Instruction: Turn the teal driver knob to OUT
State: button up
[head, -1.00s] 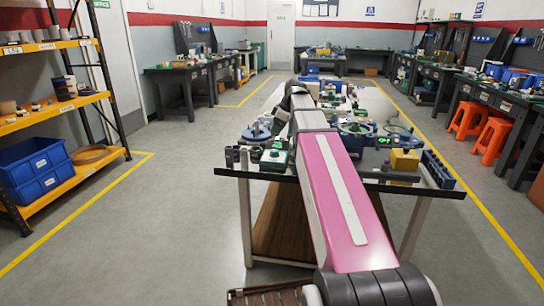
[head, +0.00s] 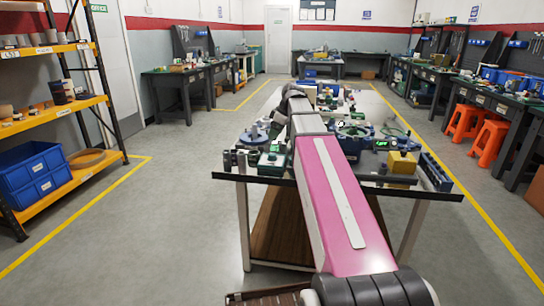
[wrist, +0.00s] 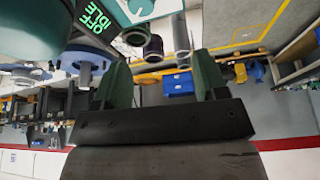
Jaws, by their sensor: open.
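My gripper (wrist: 161,62) is open and empty in the wrist view, its two dark green fingers spread apart. Beside it at the upper left is a display (wrist: 95,18) with green text reading OFF and IDLE. A large dark green rounded body (wrist: 30,30) is next to the display, and a teal panel with a white round part (wrist: 142,7) is at the top. I cannot tell which part is the teal driver knob, nor its setting. In the head view a small green device (head: 272,163) stands at the bench's near edge, left of my arm, which hides part of the bench.
Dark grey cylinders (wrist: 153,46) stand close beyond my fingers. The bench (head: 225,177) is crowded with a blue round fixture (head: 256,134), a yellow block (head: 402,164) and a dark blue rack (head: 436,172). Shelving with blue bins (head: 38,172) is at left; the floor between is clear.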

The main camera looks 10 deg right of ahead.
aim_at(272, 154)
jog(key=w+f+m+h, duration=0.1)
jog(key=f+m, duration=0.2)
jog(key=m, duration=0.3)
jog(key=w+f+m+g+h, duration=0.1)
jog(key=f+m, duration=0.3)
jog(key=m, duration=0.1)
jog(key=a+f+m+g+h, duration=0.1)
jog(key=f+m+h, duration=0.1)
jog(key=m, duration=0.4)
jog(key=shift+w+f+m, duration=0.3)
jog(key=shift+w+f, duration=0.1)
jog(key=shift+f, duration=0.45)
jog(key=c, duration=0.9)
